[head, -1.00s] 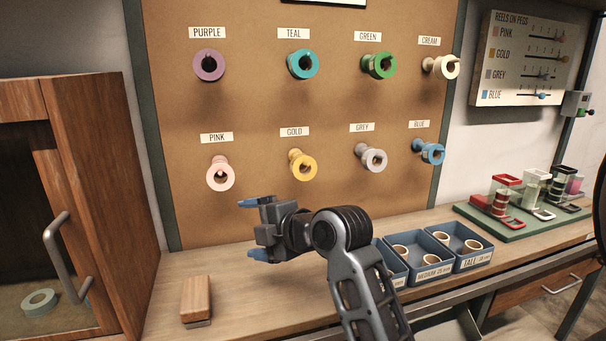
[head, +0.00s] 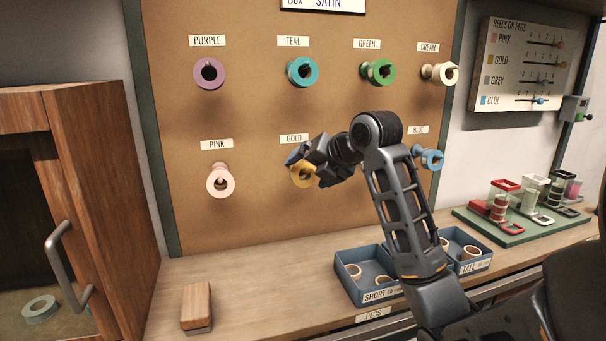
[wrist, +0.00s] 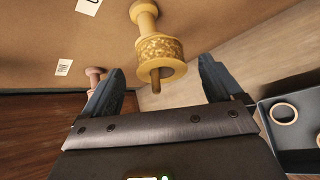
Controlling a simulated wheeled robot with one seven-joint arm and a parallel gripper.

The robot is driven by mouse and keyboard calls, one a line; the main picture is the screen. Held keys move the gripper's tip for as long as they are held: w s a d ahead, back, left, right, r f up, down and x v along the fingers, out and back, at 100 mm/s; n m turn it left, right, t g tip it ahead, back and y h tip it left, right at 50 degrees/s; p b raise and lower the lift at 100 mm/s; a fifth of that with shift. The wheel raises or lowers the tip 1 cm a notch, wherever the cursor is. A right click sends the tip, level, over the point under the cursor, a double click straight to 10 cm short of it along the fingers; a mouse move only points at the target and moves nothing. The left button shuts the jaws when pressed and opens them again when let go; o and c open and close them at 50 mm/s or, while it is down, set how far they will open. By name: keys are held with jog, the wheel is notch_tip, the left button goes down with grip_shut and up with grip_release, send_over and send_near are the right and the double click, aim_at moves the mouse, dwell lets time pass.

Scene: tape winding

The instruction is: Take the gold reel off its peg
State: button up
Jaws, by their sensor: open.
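The gold reel (head: 301,175) hangs on its peg on the brown board, under the GOLD label (head: 294,139). In the wrist view the gold reel (wrist: 160,50) shows a gold band, with the wooden peg end (wrist: 155,76) poking out of it toward me. My gripper (head: 311,170) is in front of the reel in the head view and hides part of it. In the wrist view my gripper (wrist: 160,82) is open. Its fingers stand to either side of the reel's near end, with gaps, and hold nothing.
The pink reel (head: 220,180) hangs to the left and the blue reel (head: 429,157) to the right; my arm hides the grey one. Other reels hang above. The bench's left part is clear except for a wooden block (head: 196,306).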

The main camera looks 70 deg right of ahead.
aim_at(303, 173)
jog(key=x, duration=0.4)
jog(key=shift+d, duration=0.25)
jog(key=c, duration=1)
jog(key=shift+c, duration=0.2)
jog(key=shift+r, duration=0.1)
